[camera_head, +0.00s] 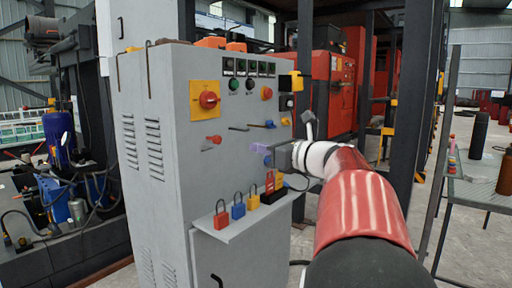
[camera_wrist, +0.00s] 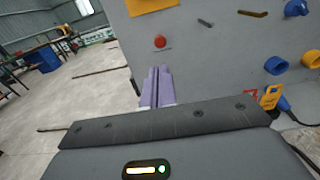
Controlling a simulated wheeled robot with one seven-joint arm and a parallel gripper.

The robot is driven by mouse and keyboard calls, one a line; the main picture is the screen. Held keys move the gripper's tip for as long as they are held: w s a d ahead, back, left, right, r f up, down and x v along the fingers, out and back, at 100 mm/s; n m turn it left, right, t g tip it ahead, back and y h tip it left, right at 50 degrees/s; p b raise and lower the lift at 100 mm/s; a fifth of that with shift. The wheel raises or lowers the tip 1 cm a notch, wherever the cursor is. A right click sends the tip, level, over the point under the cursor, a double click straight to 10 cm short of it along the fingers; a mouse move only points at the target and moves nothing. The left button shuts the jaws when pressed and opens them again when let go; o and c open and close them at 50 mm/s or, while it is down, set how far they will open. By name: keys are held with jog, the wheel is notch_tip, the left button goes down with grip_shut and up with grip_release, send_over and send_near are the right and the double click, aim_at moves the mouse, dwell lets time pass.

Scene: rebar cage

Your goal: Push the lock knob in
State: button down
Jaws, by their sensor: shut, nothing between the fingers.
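A small red knob (camera_head: 213,139) sticks out of the grey cabinet's front, below the yellow plate with a red rotary switch; I take it for the lock knob. In the wrist view the red knob (camera_wrist: 160,42) shows nearly end-on, just above my fingertips, with a small label under it. My gripper (camera_head: 256,148) has lavender fingers, closed together and empty. It is in front of the panel, to the right of the knob in the head view. In the wrist view the fingers (camera_wrist: 157,70) point toward the panel below the knob. I see no contact with it.
The grey cabinet (camera_head: 165,90) also carries a dark lever (camera_head: 238,128), a blue knob (camera_head: 269,124) and buttons. A shelf (camera_head: 232,232) with several padlocks juts out below my gripper. A dark post (camera_head: 403,100) stands right of my arm.

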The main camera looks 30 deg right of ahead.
aim_at(219, 139)
jog(key=p+x, duration=0.1)
jog(key=x, duration=1)
jog(key=shift+w, duration=0.25)
jog(key=shift+w+a+p, duration=0.15)
jog(key=shift+w+p, duration=0.15)
jog(key=shift+x, duration=0.8)
jog(key=shift+r, duration=0.1)
jog(key=shift+s, duration=0.15)
